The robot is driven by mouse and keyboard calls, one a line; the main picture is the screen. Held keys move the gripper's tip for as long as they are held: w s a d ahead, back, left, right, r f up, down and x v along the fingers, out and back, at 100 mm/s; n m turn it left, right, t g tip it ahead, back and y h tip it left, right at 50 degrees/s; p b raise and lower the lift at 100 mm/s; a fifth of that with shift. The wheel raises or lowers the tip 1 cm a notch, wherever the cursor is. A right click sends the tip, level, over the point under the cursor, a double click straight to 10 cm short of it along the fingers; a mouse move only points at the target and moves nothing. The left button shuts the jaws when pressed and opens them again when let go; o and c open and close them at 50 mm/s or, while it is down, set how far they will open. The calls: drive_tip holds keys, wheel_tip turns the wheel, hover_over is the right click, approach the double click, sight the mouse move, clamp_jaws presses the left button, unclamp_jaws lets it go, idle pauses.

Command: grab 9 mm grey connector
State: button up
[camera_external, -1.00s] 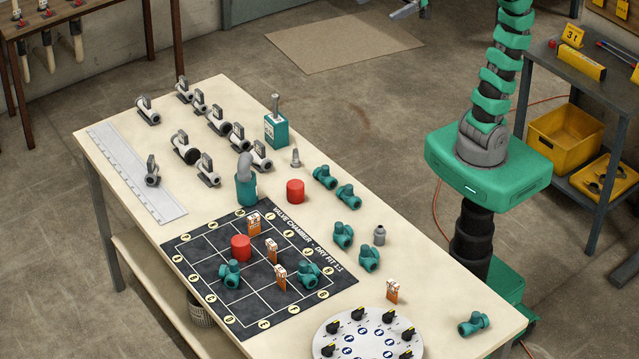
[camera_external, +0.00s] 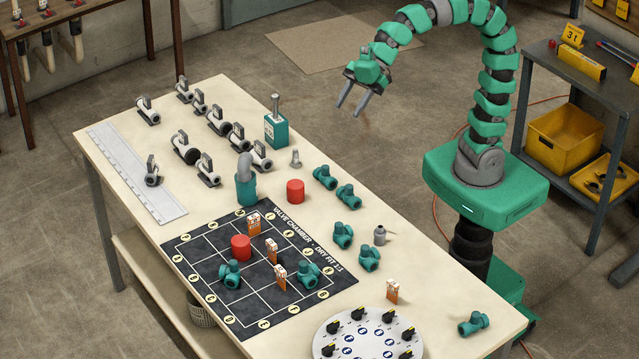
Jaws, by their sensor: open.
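Two small grey connectors stand on the cream table. One connector (camera_external: 295,158) is behind the red cylinder, near the teal block with a rod. The other connector (camera_external: 380,235) is among the teal valve fittings at the right. Their sizes are not readable, so I cannot tell which is 9 mm. My gripper (camera_external: 351,108) is open and empty, in the air above the far side of the table. Its two grey fingers point down, apart from both connectors.
Teal fittings (camera_external: 325,177) and a red cylinder (camera_external: 295,191) stand near the connectors. A dark grid mat (camera_external: 200,258) with several parts lies in front. A round dial plate (camera_external: 370,340) is at the near edge. Grey-white valves (camera_external: 220,122) fill the far left.

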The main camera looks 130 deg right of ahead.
drive_tip(key=s+f+n+g+y+b, duration=0.1)
drive_tip(key=s+f+n+y+b, duration=0.15)
drive_tip(key=f, duration=0.85)
drive_tip(key=s+f+n+g+y+b, duration=0.15)
drive_tip(key=f+b, duration=0.25)
drive_tip(key=f, duration=0.8)
drive_tip(key=n+y+b, duration=0.3)
drive_tip(key=y+b, duration=0.3)
approach(380, 227)
drive_tip(key=shift+t, duration=0.45)
drive_tip(key=x, duration=0.1)
drive_tip(key=b+x, duration=0.1)
drive_tip(key=x, duration=0.3)
drive_tip(key=shift+s+f+b, duration=0.1)
drive_tip(key=shift+f+b, duration=0.15)
drive_tip(key=shift+b, duration=0.05)
drive_tip(key=x, duration=0.2)
drive_tip(key=b+x, duration=0.1)
drive_tip(key=shift+a+f, duration=0.25)
drive_tip(key=shift+a, duration=0.15)
drive_tip(key=shift+w+a+f, duration=0.2)
drive_tip(key=shift+w+a, duration=0.15)
drive_tip(key=shift+a, duration=0.1)
clamp_jaws()
